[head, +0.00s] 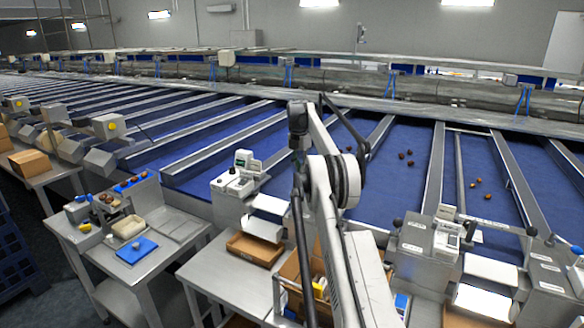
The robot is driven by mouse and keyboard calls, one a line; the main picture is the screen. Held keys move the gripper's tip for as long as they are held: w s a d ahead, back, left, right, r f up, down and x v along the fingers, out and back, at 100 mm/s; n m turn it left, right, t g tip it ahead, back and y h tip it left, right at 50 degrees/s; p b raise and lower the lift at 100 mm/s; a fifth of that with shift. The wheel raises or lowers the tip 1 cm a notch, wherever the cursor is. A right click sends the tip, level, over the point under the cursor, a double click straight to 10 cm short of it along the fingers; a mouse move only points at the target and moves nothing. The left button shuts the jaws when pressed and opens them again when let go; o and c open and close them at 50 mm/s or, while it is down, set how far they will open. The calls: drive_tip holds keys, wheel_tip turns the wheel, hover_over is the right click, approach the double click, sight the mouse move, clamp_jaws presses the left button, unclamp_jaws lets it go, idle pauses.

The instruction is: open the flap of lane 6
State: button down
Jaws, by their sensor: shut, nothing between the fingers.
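My arm rises through the middle of the head view and bends over at the top. Its dark end hangs down at the left of the white elbow, with my gripper (299,184) at its lower end. The gripper is small and dark there, shut and empty, and its fingertips are hard to make out. Lane outlets with grey housings stand at the belt's front edge: one left of my arm (228,205) and another to its right (425,255). Pale sloping plates show at them, left (268,208) and right (490,268). The lane numbers are too small to read, so I cannot tell which is lane 6 or its flap's state.
Blue belt lanes (405,205) with metal dividers run behind the outlets, carrying a few dates (406,155). A steel table (205,275) bears a cardboard tray (255,249). A left bench (100,262) holds a blue mat (122,251) and containers. My arm hides part of the middle.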

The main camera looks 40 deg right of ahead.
drive_tip(key=shift+d+f, duration=0.15)
drive_tip(key=shift+d, duration=0.25)
drive_tip(key=shift+w, duration=0.1)
